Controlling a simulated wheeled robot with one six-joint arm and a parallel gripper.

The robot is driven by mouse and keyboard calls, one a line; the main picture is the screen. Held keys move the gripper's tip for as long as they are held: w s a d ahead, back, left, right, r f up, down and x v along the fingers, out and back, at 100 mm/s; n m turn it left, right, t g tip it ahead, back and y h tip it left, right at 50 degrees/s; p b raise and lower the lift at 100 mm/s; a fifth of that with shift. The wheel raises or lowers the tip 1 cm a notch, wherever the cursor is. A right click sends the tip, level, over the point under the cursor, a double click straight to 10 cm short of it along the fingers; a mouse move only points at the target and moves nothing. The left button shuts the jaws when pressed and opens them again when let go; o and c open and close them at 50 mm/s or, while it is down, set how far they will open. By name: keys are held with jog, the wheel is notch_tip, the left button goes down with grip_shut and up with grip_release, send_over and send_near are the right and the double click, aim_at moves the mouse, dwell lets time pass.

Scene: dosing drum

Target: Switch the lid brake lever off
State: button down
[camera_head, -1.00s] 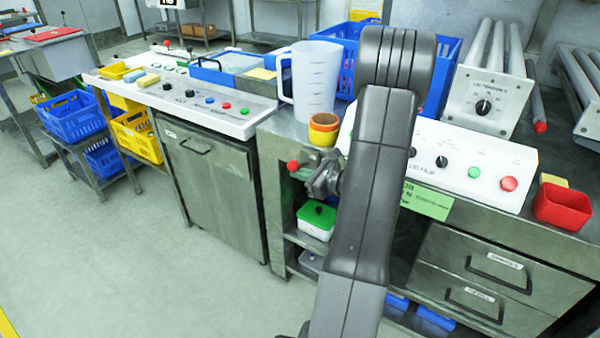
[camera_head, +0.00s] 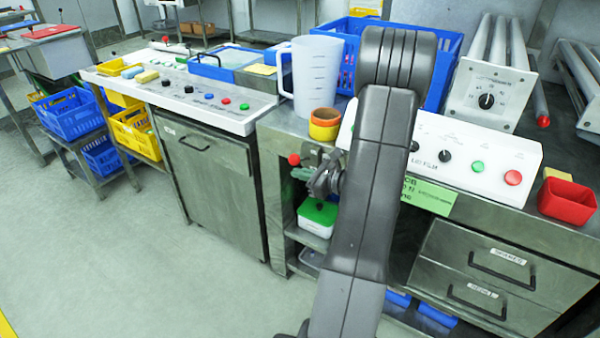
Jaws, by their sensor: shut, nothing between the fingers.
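A lever-like part with a red ball knob (camera_head: 294,160) shows at the counter's front edge, below the orange and yellow cup. I cannot read a label on it, so I cannot tell for sure that it is the lid brake lever. My gripper (camera_head: 318,184) is just to the right of and below the red knob, shut and empty. It is small in view and partly hidden by my arm. Whether it touches the part under the knob cannot be told. My arm also covers the left part of the white control panel (camera_head: 520,160).
A measuring jug (camera_head: 314,80) and the cup (camera_head: 324,124) stand on the counter above my gripper. A green-lidded box (camera_head: 317,216) sits on the shelf below. A red bin (camera_head: 567,202) is at the right. The floor at left is clear.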

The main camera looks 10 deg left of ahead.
jog(key=f+v, duration=0.2)
jog(key=v, duration=0.7)
jog(key=shift+d+r, duration=0.2)
jog(key=shift+d, duration=0.25)
jog(key=w+a+f+n+t+b, duration=0.2)
jog(key=w+a+f+n+b, duration=0.2)
jog(key=a+n+b, duration=0.3)
jog(key=shift+w+a+f+n+t+b, duration=0.15)
jog(key=shift+a+f+n+t+b, duration=0.45)
jog(key=shift+b, duration=2)
jog(key=shift+a+f, duration=0.1)
jog(key=shift+f, duration=0.15)
jog(key=shift+r+m, duration=0.15)
jog(key=shift+m, duration=0.15)
